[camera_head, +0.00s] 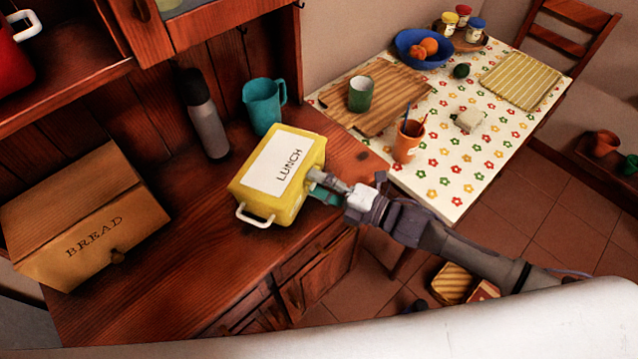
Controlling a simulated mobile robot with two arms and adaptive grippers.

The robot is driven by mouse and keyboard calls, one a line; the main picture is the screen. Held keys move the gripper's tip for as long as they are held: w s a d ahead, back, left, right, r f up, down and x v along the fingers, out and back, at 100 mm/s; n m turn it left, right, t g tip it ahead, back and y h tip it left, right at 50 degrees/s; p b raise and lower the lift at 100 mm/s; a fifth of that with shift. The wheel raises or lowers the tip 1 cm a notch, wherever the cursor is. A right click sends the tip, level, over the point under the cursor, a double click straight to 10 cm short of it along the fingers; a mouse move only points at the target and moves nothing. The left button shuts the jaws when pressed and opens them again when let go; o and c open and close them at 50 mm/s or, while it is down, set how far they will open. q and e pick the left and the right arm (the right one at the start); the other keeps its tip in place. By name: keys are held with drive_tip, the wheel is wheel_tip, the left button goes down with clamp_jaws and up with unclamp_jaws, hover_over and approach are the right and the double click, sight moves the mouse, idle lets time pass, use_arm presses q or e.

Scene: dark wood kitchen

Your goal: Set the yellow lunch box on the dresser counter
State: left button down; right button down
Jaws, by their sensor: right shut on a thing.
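The yellow lunch box (307,173), with a white LUNCH label and a white handle, is over the right part of the dresser counter (200,255). It looks upright, and I cannot tell whether its base touches the wood. My right gripper (322,186) comes in from the right and is shut on the box's right side. The fingertips are partly hidden against the box. My left gripper is not in view.
A teal jug (263,106) stands just behind the box, and a grey flask (206,122) is behind left. The bread box (85,215) fills the counter's left side. Bare counter lies between bread box and lunch box. A laid table (455,180) stands right.

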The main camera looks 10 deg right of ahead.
drive_tip(key=shift+f, duration=0.3)
drive_tip(key=shift+c, duration=1.8)
unclamp_jaws()
drive_tip(key=shift+f, duration=0.1)
drive_tip(key=shift+s+d, duration=0.3)
drive_tip(key=shift+d, duration=0.15)
drive_tip(key=b+v, duration=0.2)
drive_tip(key=v, duration=0.9)
